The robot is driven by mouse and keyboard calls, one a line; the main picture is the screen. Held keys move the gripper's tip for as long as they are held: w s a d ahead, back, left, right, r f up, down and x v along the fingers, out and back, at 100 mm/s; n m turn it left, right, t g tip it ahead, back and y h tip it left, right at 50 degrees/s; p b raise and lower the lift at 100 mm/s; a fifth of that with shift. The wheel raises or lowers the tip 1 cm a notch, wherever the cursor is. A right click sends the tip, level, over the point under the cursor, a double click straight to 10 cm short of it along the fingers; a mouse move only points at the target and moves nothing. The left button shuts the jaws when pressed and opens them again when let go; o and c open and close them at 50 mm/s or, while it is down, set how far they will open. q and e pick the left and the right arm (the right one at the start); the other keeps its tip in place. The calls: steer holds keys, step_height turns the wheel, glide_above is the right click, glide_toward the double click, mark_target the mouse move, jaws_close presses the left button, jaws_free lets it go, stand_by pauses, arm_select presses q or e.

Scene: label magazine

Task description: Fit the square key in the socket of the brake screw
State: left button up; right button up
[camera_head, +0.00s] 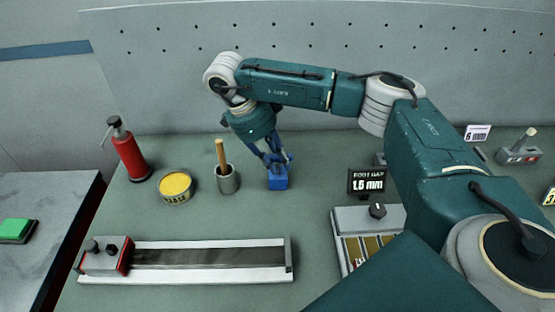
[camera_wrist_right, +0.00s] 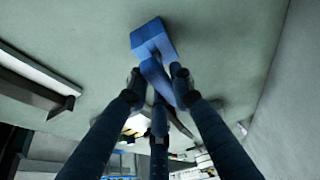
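A blue block (camera_head: 278,181) stands on the bench near the middle of the head view. In the right wrist view the same blue block (camera_wrist_right: 153,37) has a blue stem (camera_wrist_right: 157,78) rising from it towards my palm. My right gripper (camera_head: 276,160) is pointed down over the block, with its fingers on both sides of the stem. In the wrist view the right gripper (camera_wrist_right: 157,80) has its fingertips close to the stem; whether they press on it is unclear. A carriage with dark knobs (camera_head: 105,256) sits at the left end of a rail. No screw socket can be made out. My left gripper is out of view.
A cup with a wooden-handled tool (camera_head: 228,182) and a yellow tin (camera_head: 175,186) stand left of the block. A red bottle (camera_head: 129,155) is farther left. The long rail (camera_head: 210,276) lies in front. A sign (camera_head: 367,183) and a slotted box (camera_head: 350,218) are to the right.

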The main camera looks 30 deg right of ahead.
jaws_close()
steer(key=shift+r, duration=0.1)
